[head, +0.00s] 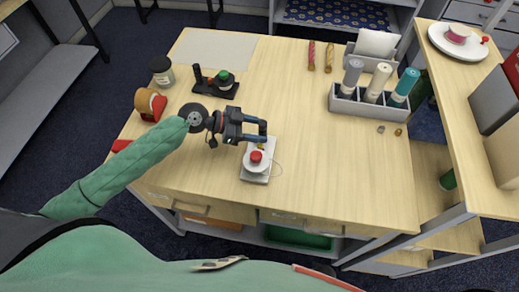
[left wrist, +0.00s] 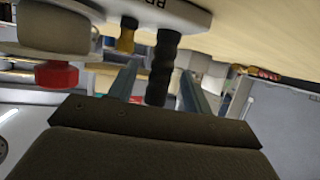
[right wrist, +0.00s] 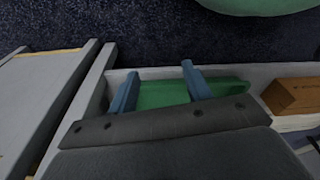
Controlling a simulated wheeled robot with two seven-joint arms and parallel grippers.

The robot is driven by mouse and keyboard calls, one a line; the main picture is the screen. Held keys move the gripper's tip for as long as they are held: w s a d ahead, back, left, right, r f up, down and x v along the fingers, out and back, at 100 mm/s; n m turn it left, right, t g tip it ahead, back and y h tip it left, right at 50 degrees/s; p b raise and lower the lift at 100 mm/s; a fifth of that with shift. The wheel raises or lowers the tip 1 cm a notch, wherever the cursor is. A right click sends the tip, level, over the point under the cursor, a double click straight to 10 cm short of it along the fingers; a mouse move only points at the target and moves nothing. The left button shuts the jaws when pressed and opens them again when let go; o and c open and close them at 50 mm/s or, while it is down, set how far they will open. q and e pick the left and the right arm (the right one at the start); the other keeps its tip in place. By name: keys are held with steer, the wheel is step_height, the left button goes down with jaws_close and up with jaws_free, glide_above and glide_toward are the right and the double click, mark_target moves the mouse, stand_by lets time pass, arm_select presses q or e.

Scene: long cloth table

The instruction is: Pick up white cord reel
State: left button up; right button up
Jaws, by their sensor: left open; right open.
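The white cord reel (head: 250,175) stands on the table in front of my left gripper, with a white drum, a red knob and a thin cord loop. In the left wrist view its white base (left wrist: 178,12) shows at the top, with the red knob (left wrist: 57,76) and a black upright handle (left wrist: 163,66). My left gripper (head: 264,131) is open at the reel's far end. In its wrist view the handle appears between the two fingers; contact cannot be told. My right gripper (right wrist: 160,70) is open and empty, out of the head view.
A similar black reel (head: 222,84) with a green knob stands behind my left gripper. A jar (head: 162,71), a tape dispenser (head: 150,104) and a grey rack of bottles (head: 345,105) stand farther off. The right wrist view shows a green bin (right wrist: 163,93) below the table. The table's middle is clear.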

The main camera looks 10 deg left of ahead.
arm_select(q)
steer(key=shift+p+x, duration=0.7)
steer(key=shift+x, duration=0.3)
steer(key=shift+w+d+f, duration=0.2)
steer(key=shift+d+f, duration=0.05)
steer(key=shift+d, duration=0.35)
arm_select(e)
steer(key=f, duration=0.1)
steer(key=s+d+f, duration=0.2)
steer(key=f, duration=0.1)
steer(key=shift+s+f, duration=0.1)
arm_select(q)
jaws_close()
arm_select(e)
steer(key=shift+d, duration=0.1)
